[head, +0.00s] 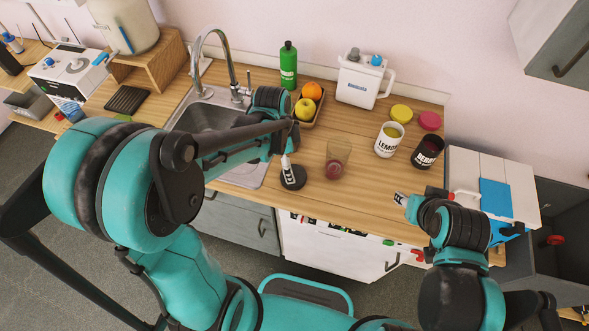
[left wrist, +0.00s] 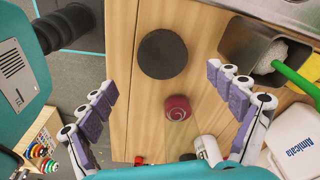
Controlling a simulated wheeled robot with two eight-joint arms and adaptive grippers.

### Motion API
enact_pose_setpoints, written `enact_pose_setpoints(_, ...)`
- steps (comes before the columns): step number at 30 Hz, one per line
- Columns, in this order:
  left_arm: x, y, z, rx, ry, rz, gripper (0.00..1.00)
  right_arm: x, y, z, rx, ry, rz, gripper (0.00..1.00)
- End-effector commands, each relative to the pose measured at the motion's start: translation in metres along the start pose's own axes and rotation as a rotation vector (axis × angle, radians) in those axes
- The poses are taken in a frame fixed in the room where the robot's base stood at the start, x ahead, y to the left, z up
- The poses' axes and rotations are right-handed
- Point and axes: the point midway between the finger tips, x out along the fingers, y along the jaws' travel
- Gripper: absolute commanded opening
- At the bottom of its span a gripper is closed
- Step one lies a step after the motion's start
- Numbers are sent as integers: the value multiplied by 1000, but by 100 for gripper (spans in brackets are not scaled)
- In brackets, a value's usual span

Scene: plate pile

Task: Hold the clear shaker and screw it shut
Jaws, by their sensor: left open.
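The clear shaker (head: 338,158) stands upright on the wooden counter, see-through with dark pink-red at its bottom. In the left wrist view a round crimson shape (left wrist: 178,107) appears to be the shaker seen from above. A flat black disc (head: 293,177) lies on the counter to its left; it also shows in the left wrist view (left wrist: 162,54). My left gripper (head: 287,170) hangs above the disc, its fingers spread and empty, apart from the shaker. My right gripper (head: 401,200) is over the counter's front right; its jaws are too small to read.
A white lemon jar (head: 387,142) and a black berry jar (head: 426,154) stand right of the shaker. Yellow (head: 401,113) and pink (head: 429,121) lids lie behind them. A fruit tray (head: 318,116), green bottle (head: 288,65) and white jug (head: 357,83) are behind. The sink (head: 205,118) is left.

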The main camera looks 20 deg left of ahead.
Motion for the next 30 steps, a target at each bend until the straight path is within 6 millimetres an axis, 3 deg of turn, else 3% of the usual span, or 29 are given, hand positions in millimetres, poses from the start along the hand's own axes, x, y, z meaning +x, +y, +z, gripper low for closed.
enact_pose_setpoints(12, 4, -1, -1, 23, -2, 11, 91, 0, 0, 0, 0, 0, 0, 40)
enact_pose_setpoints(21, 30, -1, -1, 21, -2, 10, 91, 6, 0, 5, 0, 0, 0, 40)
enact_pose_setpoints(30, 33, -1, -1, 21, -2, 10, 91, 7, 0, 5, 0, 0, 0, 40)
